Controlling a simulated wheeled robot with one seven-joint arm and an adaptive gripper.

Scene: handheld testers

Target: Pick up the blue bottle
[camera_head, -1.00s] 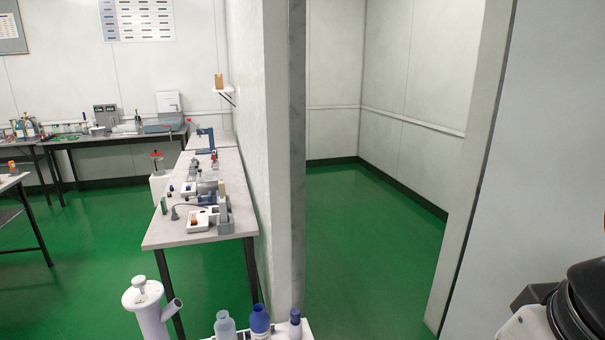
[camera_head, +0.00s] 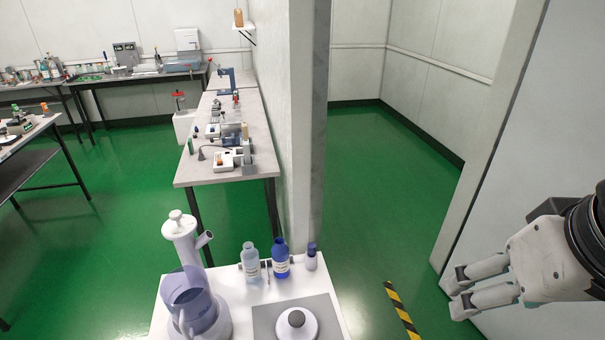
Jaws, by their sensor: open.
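The blue bottle (camera_head: 281,260) stands upright near the back edge of a white table (camera_head: 232,300) at the bottom of the view. It has a blue cap and a pale label on its front. A clear bottle (camera_head: 250,262) stands just left of it, and a small pale bottle with a dark blue cap (camera_head: 312,258) stands just right of it. My gripper (camera_head: 455,292) is at the lower right, well to the right of the table and apart from the bottles. Its two fingers point left and are open and empty.
A white dispenser (camera_head: 181,238) and a translucent bluish jug (camera_head: 190,300) stand on the table's left. A grey plate (camera_head: 268,322) bears a white round device (camera_head: 297,325). A wall end (camera_head: 303,130) rises behind the bottles.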

